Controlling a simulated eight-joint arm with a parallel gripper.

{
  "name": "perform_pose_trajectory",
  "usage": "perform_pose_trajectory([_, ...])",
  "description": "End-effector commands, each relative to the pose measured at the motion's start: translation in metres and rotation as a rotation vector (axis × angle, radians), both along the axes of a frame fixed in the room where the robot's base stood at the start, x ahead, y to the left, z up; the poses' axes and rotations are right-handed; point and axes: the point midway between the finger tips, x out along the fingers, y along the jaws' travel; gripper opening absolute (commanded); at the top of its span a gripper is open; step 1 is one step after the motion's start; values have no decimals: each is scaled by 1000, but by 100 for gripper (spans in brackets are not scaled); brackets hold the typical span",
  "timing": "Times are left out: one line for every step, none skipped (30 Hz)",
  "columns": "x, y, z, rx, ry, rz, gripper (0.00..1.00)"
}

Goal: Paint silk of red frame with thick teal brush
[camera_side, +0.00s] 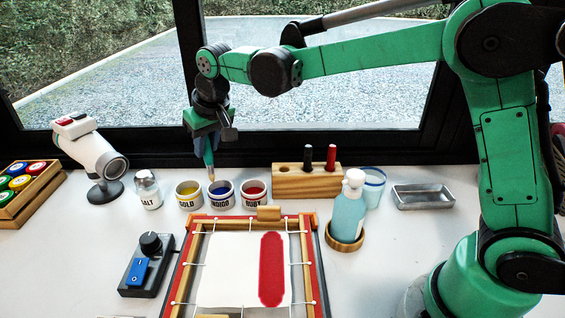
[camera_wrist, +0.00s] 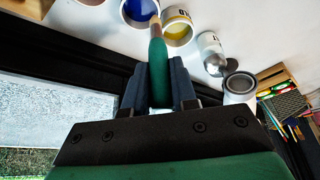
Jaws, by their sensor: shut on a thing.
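My gripper (camera_side: 206,140) is shut on a thick teal brush (camera_side: 209,160), held upright with its bristles down at the indigo cup (camera_side: 221,194). In the wrist view the teal brush (camera_wrist: 158,75) sits between my gripper's fingers (camera_wrist: 159,88), its tip over the rim of the indigo cup (camera_wrist: 140,12). Whether the tip touches the paint is unclear. The red frame (camera_side: 175,284) lies on the table with white silk (camera_side: 225,270) stretched by cords. A red painted band (camera_side: 271,268) runs down the silk's right side.
The gold cup (camera_side: 189,195) and ruby cup (camera_side: 252,193) flank the indigo cup. A salt jar (camera_side: 147,190), white dryer (camera_side: 92,148), switch box (camera_side: 146,266), spray bottle (camera_side: 349,209), brush block (camera_side: 306,183) and metal tray (camera_side: 423,197) surround the frame.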

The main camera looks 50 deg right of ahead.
Motion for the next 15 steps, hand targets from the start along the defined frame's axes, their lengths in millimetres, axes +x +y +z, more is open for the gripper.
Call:
perform_pose_trajectory([-11, 16, 1, 0, 4, 11, 0])
perform_pose_trajectory([-19, 26, 1, -1, 7, 13, 0])
perform_pose_trajectory([-31, 40, 2, -1, 11, 16, 0])
perform_pose_trajectory([-41, 50, 2, -1, 12, 17, 0])
perform_pose_trajectory([-51, 61, 2, -2, 13, 18, 0])
perform_pose_trajectory([-65, 73, 2, -3, 14, 18, 0])
perform_pose_trajectory([-77, 82, 2, -3, 15, 18, 0])
perform_pose_trajectory([-88, 90, 1, -4, 15, 18, 0])
perform_pose_trajectory([-102, 99, 1, -5, 13, 17, 0])
perform_pose_trajectory([-112, 105, 0, -5, 12, 17, 0])
perform_pose_trajectory([-122, 110, 0, -6, 10, 16, 0])
perform_pose_trajectory([-134, 115, -1, -5, 8, 14, 0])
perform_pose_trajectory([-142, 118, -2, -5, 5, 13, 0])
perform_pose_trajectory([-149, 121, -2, -5, 2, 12, 0])
perform_pose_trajectory([-157, 124, -3, -4, 0, 9, 0])
